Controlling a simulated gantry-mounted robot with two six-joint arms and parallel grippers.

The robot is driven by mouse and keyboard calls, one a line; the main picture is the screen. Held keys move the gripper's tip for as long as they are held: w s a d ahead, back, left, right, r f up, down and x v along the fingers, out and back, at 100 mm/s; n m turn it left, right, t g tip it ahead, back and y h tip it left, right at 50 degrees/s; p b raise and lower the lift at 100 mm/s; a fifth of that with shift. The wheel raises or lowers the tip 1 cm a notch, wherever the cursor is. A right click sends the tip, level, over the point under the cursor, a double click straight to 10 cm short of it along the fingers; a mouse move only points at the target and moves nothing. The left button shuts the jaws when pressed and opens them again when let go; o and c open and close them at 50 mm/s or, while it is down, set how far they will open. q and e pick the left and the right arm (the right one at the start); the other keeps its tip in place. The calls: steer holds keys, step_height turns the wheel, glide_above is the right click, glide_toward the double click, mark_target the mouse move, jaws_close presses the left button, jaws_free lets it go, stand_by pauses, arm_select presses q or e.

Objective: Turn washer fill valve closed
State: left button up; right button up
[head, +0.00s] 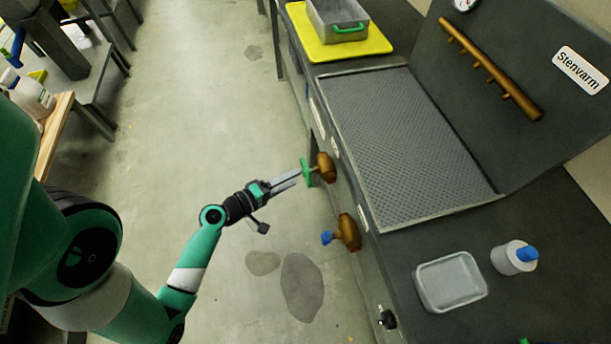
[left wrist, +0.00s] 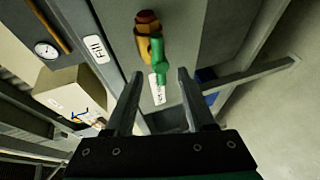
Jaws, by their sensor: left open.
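The fill valve is a brass body (head: 326,168) with a green handle (head: 305,171) on the front of the dark washer. In the left wrist view its green handle (left wrist: 158,58) hangs from the brass body (left wrist: 147,22), beside a label reading "Fill" (left wrist: 97,48). My left gripper (head: 298,179) is open at the green handle. In the left wrist view the handle's lower end shows between the fingertips (left wrist: 161,76); I cannot tell whether they touch it. My right gripper is not in view.
A second brass valve (head: 349,232) with a blue handle (head: 327,237) is on the same front, nearer. A black knob (head: 387,319) sticks out further along.

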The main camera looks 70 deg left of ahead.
mark_target(306, 171)
arm_select(q)
steer(key=x, duration=0.6)
steer(key=shift+r, duration=0.15)
jaws_close()
